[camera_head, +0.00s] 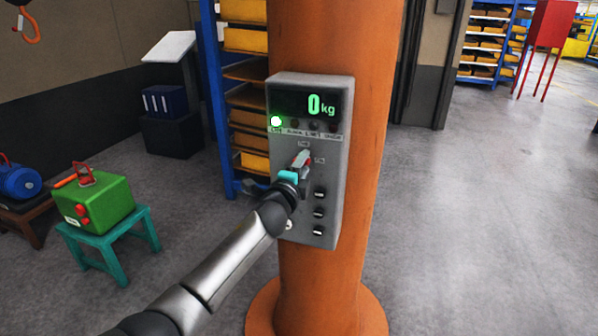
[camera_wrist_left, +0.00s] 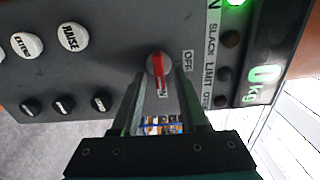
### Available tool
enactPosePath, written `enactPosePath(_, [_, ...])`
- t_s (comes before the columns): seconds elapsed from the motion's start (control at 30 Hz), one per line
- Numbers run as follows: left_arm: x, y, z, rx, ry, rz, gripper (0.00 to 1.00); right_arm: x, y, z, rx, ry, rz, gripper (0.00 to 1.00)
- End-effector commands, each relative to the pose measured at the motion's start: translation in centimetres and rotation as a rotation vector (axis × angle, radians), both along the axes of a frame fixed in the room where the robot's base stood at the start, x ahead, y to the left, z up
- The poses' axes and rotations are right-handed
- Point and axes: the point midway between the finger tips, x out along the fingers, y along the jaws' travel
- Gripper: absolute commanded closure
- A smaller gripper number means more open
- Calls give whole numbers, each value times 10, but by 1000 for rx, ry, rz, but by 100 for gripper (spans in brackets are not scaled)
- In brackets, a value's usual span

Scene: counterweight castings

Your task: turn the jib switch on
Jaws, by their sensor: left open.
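The jib switch (camera_wrist_left: 156,62) is a round grey knob with a red stripe on the grey control box (camera_head: 335,180). In the left wrist view its stripe runs toward the partly hidden label ending in "N", and the "OFF" label stands to one side. My left gripper (camera_head: 300,161) is at the switch, and its fingers hide much of it in the head view. In the left wrist view the gripper (camera_wrist_left: 160,88) is open, its fingers apart on either side of the knob's line. Whether they touch the knob I cannot tell. My right gripper is not in view.
The box is on an orange column (camera_head: 375,110); its display (camera_head: 310,104) reads 0 kg and a green lamp (camera_head: 276,121) is lit. Push buttons "RAISE" (camera_wrist_left: 73,37) and "EXTEND" (camera_wrist_left: 28,45) and small black knobs (camera_head: 319,213) are near the switch. A teal stool (camera_head: 104,238) stands left.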

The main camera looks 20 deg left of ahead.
Motion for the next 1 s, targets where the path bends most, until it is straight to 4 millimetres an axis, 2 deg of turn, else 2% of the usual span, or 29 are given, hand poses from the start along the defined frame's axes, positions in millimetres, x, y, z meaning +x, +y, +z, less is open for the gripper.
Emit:
enactPosePath(0.27, [-21, 1, 0, 0, 1, 0, 56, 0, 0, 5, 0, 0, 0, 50])
enactPosePath(1.0, [-125, 4, -1, 2, 1, -1, 56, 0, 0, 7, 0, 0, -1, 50])
